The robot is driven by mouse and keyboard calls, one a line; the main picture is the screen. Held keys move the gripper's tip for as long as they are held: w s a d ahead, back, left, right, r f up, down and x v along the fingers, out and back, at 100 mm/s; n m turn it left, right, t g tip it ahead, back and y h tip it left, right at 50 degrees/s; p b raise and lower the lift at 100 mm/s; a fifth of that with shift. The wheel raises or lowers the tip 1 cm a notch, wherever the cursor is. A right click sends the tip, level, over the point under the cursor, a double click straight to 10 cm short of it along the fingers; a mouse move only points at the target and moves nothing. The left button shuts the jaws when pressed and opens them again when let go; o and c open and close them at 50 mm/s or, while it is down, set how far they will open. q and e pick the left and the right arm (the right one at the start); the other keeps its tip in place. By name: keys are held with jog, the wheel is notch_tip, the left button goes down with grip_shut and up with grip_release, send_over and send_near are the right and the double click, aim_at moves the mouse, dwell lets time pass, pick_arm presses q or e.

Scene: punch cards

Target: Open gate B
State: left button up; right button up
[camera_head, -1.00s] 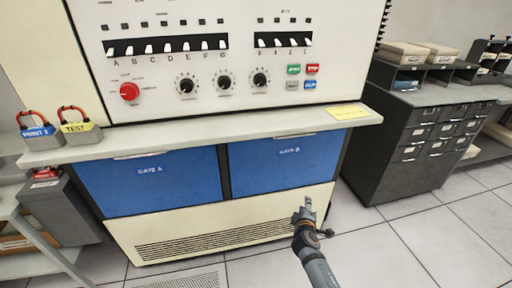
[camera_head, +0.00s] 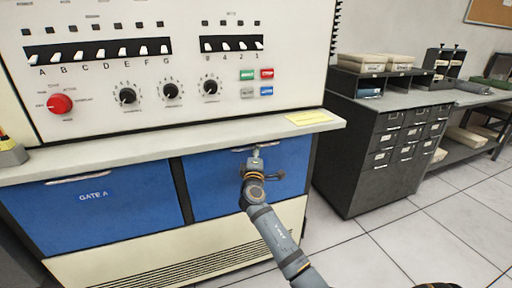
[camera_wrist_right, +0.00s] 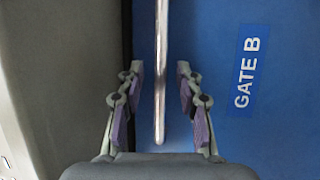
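Gate B is the right blue panel (camera_head: 214,192) under the console ledge in the head view, and it is closed. It also fills the right wrist view (camera_wrist_right: 260,140), with its white "GATE B" label (camera_wrist_right: 245,72). Its metal bar handle (camera_wrist_right: 161,30) runs between the two fingers of my right gripper (camera_wrist_right: 160,70), which is open with visible gaps on both sides of the bar. In the head view my right gripper (camera_head: 255,157) is at the top of gate B and hides its label and part of the handle. My left gripper is not in view.
Gate A (camera_head: 95,205) is the closed blue panel to the left. The grey ledge (camera_head: 160,149) juts out just above both gates, with a yellow note (camera_head: 308,118) on it. A dark drawer cabinet (camera_head: 370,150) stands to the right. The tiled floor before it is clear.

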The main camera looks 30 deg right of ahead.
jog(key=shift+x, duration=0.8)
jog(key=shift+s, duration=0.1)
grip_shut()
jog(key=shift+f, duration=0.1)
